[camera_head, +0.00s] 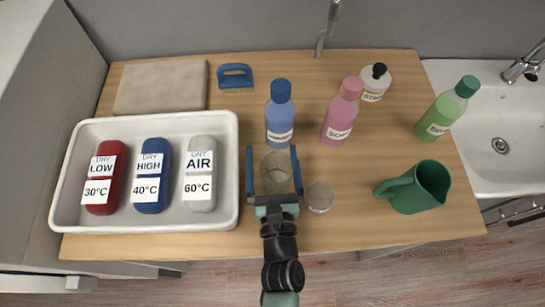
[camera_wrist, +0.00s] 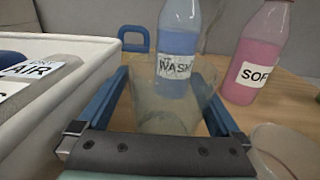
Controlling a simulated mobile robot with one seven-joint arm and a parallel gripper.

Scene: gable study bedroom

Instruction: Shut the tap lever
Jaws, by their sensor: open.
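A chrome tap (camera_head: 522,66) shows at the far right edge, above the white sink (camera_head: 472,115). It is cut off by the frame, and I cannot tell its lever's position. A second slim metal fixture (camera_head: 325,32) rises at the back of the wooden counter; its top is out of view. My gripper (camera_head: 273,170) is open over the counter, far left of the sink tap. Its two blue fingers stand on either side of a clear glass (camera_head: 277,172), not closed on it. The glass also shows between the fingers in the wrist view (camera_wrist: 165,105).
A second clear glass (camera_head: 320,197) stands just right of my gripper. A blue bottle (camera_head: 280,115), pink bottle (camera_head: 342,112), white bottle (camera_head: 375,82), green bottle (camera_head: 447,108) and green jug (camera_head: 417,188) stand around. A white tray (camera_head: 230,170) is left; a blue brush (camera_head: 234,76) lies behind.

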